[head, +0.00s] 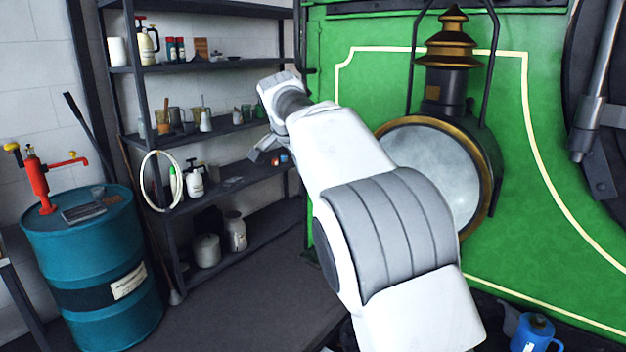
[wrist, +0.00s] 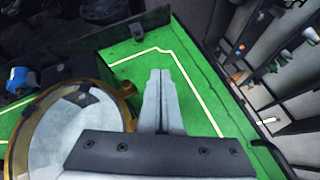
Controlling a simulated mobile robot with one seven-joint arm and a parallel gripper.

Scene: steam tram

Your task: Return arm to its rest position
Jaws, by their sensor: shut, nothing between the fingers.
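My arm, white with grey ribbed joints, reaches up and to the left across the head view, in front of the green tram side (head: 560,215). My gripper (head: 258,155) is partly hidden behind the wrist, close in the picture to the shelf rack. In the wrist view my gripper (wrist: 160,72) has its two grey fingers together with nothing between them, seen against the green tram panel (wrist: 205,100). The round lamp (head: 440,165) with a brass rim and chimney sits on the tram, partly behind my arm; its glass also shows in the wrist view (wrist: 70,135).
A dark shelf rack (head: 215,67) holds bottles, cups and jars. A teal drum (head: 95,270) with a red hand pump (head: 37,182) stands at the left. A blue can (head: 535,333) is at the bottom right. Bare floor (head: 250,310) shows left of my arm.

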